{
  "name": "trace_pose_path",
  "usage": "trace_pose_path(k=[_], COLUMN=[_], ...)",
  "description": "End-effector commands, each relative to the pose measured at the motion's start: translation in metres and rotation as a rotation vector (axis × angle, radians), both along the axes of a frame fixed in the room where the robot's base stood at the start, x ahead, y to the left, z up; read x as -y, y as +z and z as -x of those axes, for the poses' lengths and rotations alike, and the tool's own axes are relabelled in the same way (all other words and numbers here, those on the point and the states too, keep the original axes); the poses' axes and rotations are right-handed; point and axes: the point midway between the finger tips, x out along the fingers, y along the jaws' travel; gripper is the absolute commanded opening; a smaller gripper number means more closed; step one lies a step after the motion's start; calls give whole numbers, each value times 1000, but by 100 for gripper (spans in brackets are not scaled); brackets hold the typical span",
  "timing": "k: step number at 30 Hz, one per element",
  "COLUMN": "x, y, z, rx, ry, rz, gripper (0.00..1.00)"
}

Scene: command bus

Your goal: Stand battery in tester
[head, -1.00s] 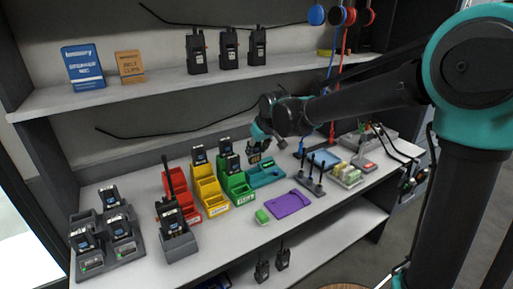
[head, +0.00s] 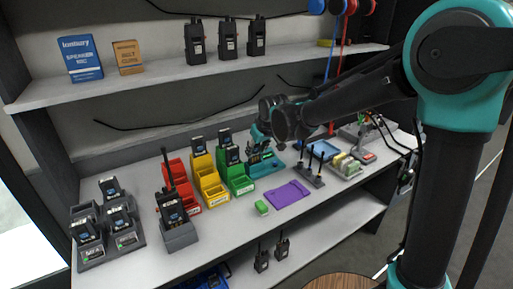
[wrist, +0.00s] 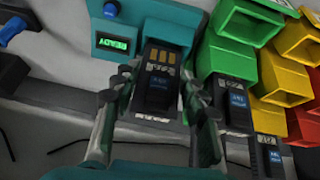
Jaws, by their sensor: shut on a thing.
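The teal tester (head: 266,168) stands on the bench, right of the green bins. In the wrist view, the tester (wrist: 166,32) fills the top and has a lit green display (wrist: 116,44) and a blue knob. My gripper (wrist: 160,100) is shut on a dark battery (wrist: 156,93) with gold contacts and a blue label. The battery is between the fingers, right at the tester's edge. Whether it is seated or held just above cannot be told. In the head view, my gripper (head: 262,145) is over the tester, and the battery is mostly hidden.
Green (head: 238,180), yellow (head: 211,187) and red (head: 185,186) bins stand close on the left, with batteries upright at their backs. Antenna stands (head: 310,176) are to the right. A shelf hangs above.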

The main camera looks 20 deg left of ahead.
Motion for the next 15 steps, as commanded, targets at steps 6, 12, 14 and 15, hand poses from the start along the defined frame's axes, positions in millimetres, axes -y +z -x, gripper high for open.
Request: trace_pose_path(k=[6,12,14,15], x=[0,0,0,0], y=[-9,-17,-20,-21], z=[0,0,0,0], rx=[0,0,0,0], ry=[0,0,0,0], rz=[0,0,0,0], gripper=[7,7,7,7])
